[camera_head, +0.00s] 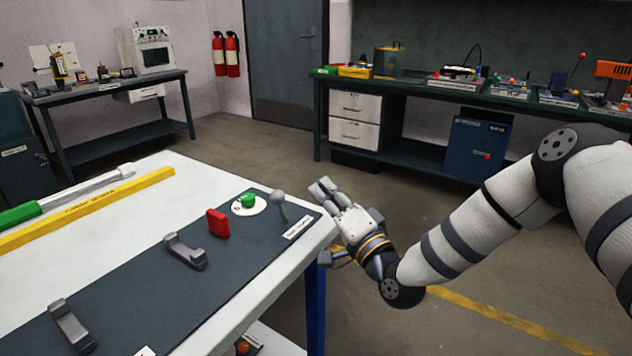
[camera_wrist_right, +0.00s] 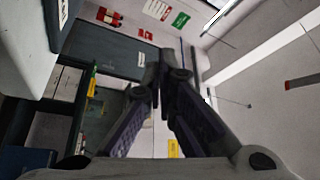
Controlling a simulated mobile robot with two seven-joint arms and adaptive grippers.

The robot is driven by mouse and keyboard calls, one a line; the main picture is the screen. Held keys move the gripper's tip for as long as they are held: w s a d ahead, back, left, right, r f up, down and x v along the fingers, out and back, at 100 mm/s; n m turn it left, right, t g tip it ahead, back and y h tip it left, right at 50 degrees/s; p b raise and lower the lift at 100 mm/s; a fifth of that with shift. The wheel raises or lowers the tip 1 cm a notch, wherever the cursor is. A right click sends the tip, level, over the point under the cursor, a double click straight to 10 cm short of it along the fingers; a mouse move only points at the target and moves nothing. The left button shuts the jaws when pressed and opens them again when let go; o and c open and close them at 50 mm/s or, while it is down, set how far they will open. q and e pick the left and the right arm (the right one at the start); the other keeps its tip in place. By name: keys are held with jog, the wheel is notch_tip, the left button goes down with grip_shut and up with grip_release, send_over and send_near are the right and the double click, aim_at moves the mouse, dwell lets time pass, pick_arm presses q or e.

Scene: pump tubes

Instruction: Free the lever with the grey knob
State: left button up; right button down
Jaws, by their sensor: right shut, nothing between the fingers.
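The lever with the grey knob (camera_head: 279,199) stands near the far right end of the dark panel (camera_head: 130,265) on the white table. It looks upright. A red block (camera_head: 218,223) sits to its left, and a green knob (camera_head: 247,200) on a white disc is beside it. My right gripper (camera_head: 322,187) is just to the right of the lever, by the table's right corner, and apart from it. Its fingers are shut and empty, and the closed tips also show in the right wrist view (camera_wrist_right: 165,60). The lever cannot be made out in that view. My left gripper is out of view.
Two grey brackets (camera_head: 185,252) are fixed along the panel. A yellow bar (camera_head: 90,208) and a green-ended grey rod (camera_head: 80,193) lie along the table's far left side. A dark workbench (camera_head: 440,92) with equipment stands behind. The floor between is open.

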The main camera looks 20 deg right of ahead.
jog(key=v, duration=0.5)
jog(key=shift+s+a, duration=0.2)
jog(key=shift+f, duration=0.1)
